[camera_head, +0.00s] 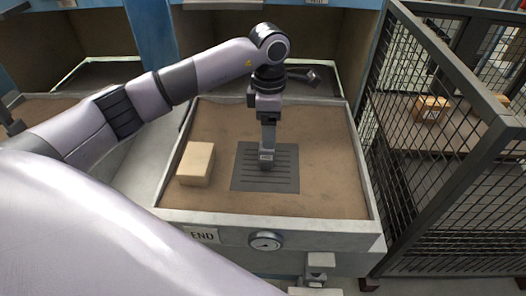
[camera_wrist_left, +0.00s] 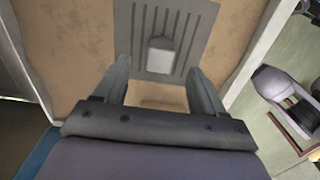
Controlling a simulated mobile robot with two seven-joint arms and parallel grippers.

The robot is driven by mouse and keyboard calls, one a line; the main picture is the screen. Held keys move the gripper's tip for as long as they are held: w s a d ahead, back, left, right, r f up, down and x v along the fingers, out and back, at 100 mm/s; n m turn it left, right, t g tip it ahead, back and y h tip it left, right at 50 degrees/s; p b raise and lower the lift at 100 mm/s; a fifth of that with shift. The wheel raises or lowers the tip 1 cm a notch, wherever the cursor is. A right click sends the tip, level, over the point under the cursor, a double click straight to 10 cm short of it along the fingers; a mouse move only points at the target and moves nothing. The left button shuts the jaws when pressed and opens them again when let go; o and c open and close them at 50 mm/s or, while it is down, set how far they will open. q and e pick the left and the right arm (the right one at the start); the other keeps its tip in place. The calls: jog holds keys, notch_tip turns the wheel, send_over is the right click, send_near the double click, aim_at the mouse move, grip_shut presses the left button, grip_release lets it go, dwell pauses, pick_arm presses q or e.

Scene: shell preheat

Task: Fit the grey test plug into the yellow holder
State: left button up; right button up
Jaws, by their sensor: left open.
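My left gripper (camera_head: 267,146) points down over a dark grey slotted plate (camera_head: 250,180) in a tray with a brown floor. In the left wrist view its two fingers (camera_wrist_left: 160,68) are apart. A small grey block (camera_wrist_left: 162,58), which may be the test plug, rests on the slotted plate between or just beyond the fingertips. I cannot tell whether a finger touches it. In the head view the block is hard to separate from the fingers. I see no clearly yellow holder. My right gripper is not in view.
A cream box (camera_head: 196,163) sits in the tray left of the plate. Raised pale walls (camera_head: 365,180) enclose the tray; its front carries a gauge (camera_head: 265,241). A dark mesh fence (camera_head: 430,150) stands close on the right. The tray floor right of the plate is clear.

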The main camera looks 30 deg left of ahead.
pick_arm(q)
jog(key=shift+a+f, duration=0.15)
jog(key=shift+a, duration=0.2)
jog(key=shift+s+f, duration=0.1)
jog(key=shift+f, duration=0.3)
notch_tip(320, 180, down, 6)
jog(key=shift+s+d+r, duration=0.1)
jog(key=shift+s, duration=0.05)
jog(key=c, duration=1.2)
jog(key=shift+o, duration=0.2)
jog(key=shift+r, duration=0.15)
notch_tip(320, 180, up, 20)
jog(key=p, duration=0.1)
